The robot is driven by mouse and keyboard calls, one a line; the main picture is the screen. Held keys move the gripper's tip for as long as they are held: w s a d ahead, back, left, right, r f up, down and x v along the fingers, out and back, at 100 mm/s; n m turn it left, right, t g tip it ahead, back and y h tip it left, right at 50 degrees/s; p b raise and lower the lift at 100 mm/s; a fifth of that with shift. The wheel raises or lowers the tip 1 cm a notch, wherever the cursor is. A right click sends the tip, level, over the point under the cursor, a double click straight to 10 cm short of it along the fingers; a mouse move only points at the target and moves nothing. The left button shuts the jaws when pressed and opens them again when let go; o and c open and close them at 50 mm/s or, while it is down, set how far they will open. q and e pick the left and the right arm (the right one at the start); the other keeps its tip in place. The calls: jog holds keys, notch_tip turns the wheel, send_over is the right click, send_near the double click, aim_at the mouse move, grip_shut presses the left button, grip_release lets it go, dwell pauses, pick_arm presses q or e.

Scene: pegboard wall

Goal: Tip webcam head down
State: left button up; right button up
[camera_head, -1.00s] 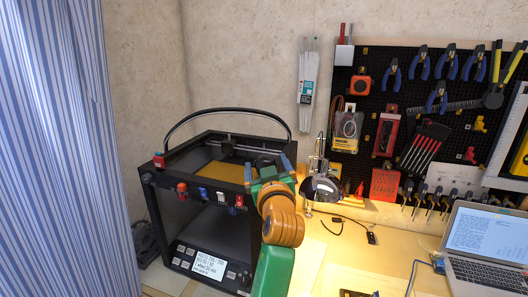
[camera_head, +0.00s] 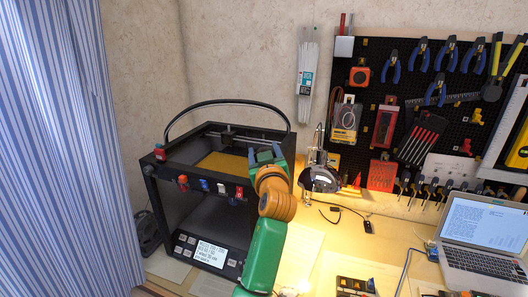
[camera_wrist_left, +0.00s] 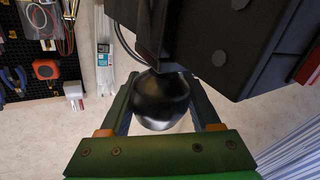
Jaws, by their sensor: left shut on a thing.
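My left gripper (camera_head: 265,154) is at the back right top corner of the black 3D printer. In the left wrist view, a dark, glossy round body, which I take as the webcam head (camera_wrist_left: 162,98), sits between the two fingers of the gripper (camera_wrist_left: 163,100), and the gripper is shut on it. The webcam's tilt is hard to tell. In the head view my gripper and wrist hide most of it. My right gripper is in neither view.
The printer (camera_head: 155,190) has an open top frame and small coloured items along its front bar. A desk lamp (camera_head: 320,180) stands close to the right of my wrist. A laptop (camera_head: 480,240) is at the right. A pegboard (camera_head: 375,95) with tools is behind.

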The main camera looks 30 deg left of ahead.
pick_arm(q)
jog(key=shift+a+n+h, duration=0.15)
jog(key=shift+n+h, duration=0.25)
jog(key=shift+n, duration=0.3)
jog(key=shift+s+a+f+n+g+h+p, duration=0.1)
jog(key=shift+a+f+n+g+h+p, duration=0.15)
jog(key=shift+n+p, duration=0.3)
jog(key=shift+a+f+n+g+h+p, duration=0.1)
jog(key=shift+n+g+h+p, duration=0.2)
jog(key=shift+n, duration=0.35)
jog(key=shift+s+a+f+n+g+h+p, duration=0.1)
jog(key=shift+a+f+n+g+h+p, duration=0.1)
jog(key=shift+n+h+p, duration=0.25)
jog(key=shift+n, duration=0.25)
jog(key=o, duration=1.4)
jog(key=shift+w+f, duration=0.1)
